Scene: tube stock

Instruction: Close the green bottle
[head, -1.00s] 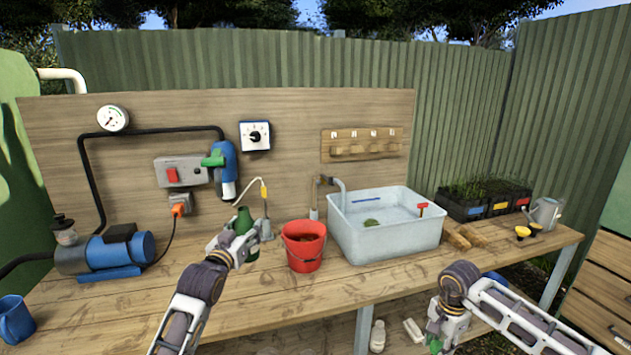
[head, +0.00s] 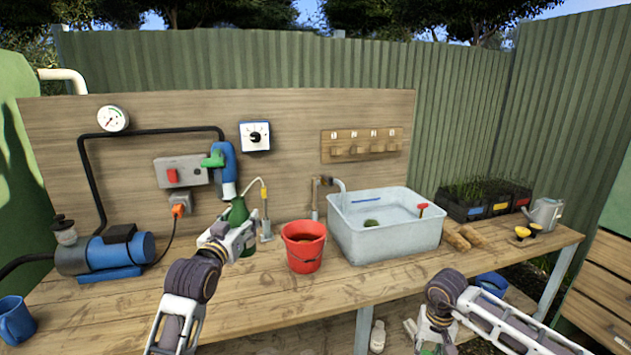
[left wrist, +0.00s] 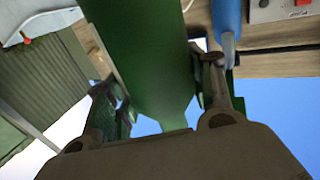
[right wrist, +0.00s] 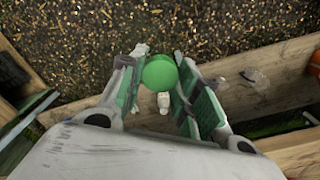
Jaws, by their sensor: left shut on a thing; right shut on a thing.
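The green bottle (head: 238,214) is upright at the left of the bench, in front of the blue device. Its neck is close below the device's nozzle; I cannot tell if they touch. My left gripper (head: 240,240) is shut on the bottle. The left wrist view shows the bottle's green body (left wrist: 155,70) between the fingers. My right gripper (right wrist: 158,88) is shut on a round green cap (right wrist: 160,72), over the ground in front of the bench. In the head view the right gripper (head: 428,347) is at the bottom edge and the cap cannot be made out.
A red bucket (head: 303,262) stands right of the bottle, beside the grey basin (head: 388,243). A blue pump (head: 105,252) and blue mug (head: 15,322) are at left. The bench front (head: 270,305) is clear.

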